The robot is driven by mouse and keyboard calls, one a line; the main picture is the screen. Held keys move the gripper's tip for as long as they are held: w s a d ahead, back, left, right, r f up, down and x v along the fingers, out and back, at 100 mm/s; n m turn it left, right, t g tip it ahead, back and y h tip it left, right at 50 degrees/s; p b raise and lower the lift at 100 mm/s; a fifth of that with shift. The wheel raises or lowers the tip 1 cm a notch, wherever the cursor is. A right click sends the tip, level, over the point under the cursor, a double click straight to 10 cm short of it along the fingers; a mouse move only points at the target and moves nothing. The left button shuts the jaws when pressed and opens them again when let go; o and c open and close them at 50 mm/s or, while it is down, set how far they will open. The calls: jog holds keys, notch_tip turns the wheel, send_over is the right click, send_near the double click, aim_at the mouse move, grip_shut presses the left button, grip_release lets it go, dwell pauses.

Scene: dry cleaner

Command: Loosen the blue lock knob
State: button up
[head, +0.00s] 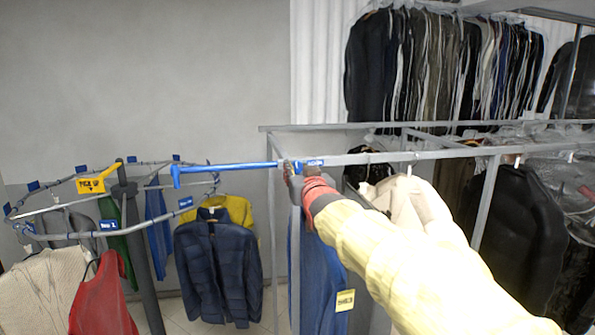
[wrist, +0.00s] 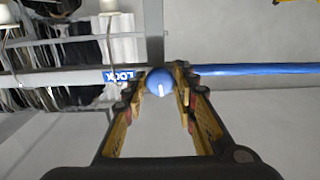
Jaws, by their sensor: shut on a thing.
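The blue lock knob (wrist: 159,81) shows in the wrist view as a round blue cap with a white mark. It sits on the rail at the right end of a blue label reading LOCK (wrist: 119,75). My gripper (wrist: 165,84) has its yellow fingers shut on the knob, one on each side. In the head view my gripper (head: 300,172) is at the rail, at the right end of a blue bar (head: 225,167). My arm covers part of the rail there, and the knob is mostly hidden by the gripper.
A metal rail frame (head: 420,155) runs across to the right, with bagged garments behind it. An oval conveyor rail (head: 75,236) with hung clothes stands at left. A dark blue puffer jacket (head: 215,265) hangs below the bar. The grey wall above the bar is clear.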

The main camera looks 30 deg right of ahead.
jog(key=shift+b, duration=0.35)
jog(key=n+b, duration=0.2)
jog(key=b, duration=0.1)
jog(key=shift+f+n+b, duration=0.2)
jog(key=shift+n+b, duration=0.15)
jog(key=shift+n, duration=0.05)
jog(key=n+b, duration=0.2)
jog(key=n, duration=0.1)
jog(key=shift+r+n+b, duration=0.1)
jog(key=shift+n+b, duration=0.2)
jog(key=n+b, duration=0.1)
jog(key=n, duration=0.4)
jog(key=shift+d+r, duration=0.1)
jog(key=shift+r+n+b, duration=0.1)
jog(key=shift+n+b, duration=0.3)
jog(key=shift+n, duration=2.1)
jog(key=o, duration=1.2)
jog(key=shift+c, duration=0.2)
